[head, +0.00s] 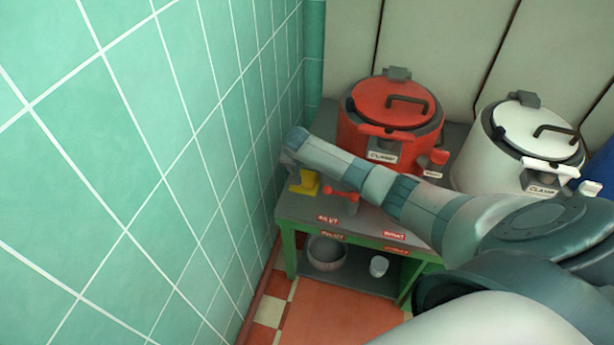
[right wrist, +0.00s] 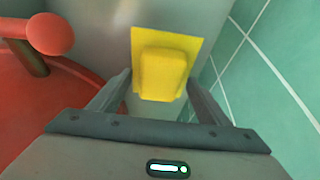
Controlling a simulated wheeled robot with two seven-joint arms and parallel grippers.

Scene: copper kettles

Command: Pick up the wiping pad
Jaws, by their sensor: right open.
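The wiping pad (head: 305,184) is yellow, a flat square with a raised block on top. It lies on the grey table top (head: 372,222) at its left end, near the tiled wall. In the right wrist view, the pad (right wrist: 163,75) is straight ahead, framed between the fingertips. My right gripper (head: 290,158) is open and empty, just above the pad, and hides part of it in the head view. The fingers (right wrist: 160,84) stand either side of the raised block; I cannot tell how far above it they are. My left gripper is not in view.
A red kettle (head: 397,105) stands behind my right arm, with a red tap (head: 341,194) near the pad. A white kettle (head: 530,130) stands further right. Green wall tiles (head: 180,150) close off the left. A bowl (head: 326,253) and a cup (head: 379,266) sit on the lower shelf.

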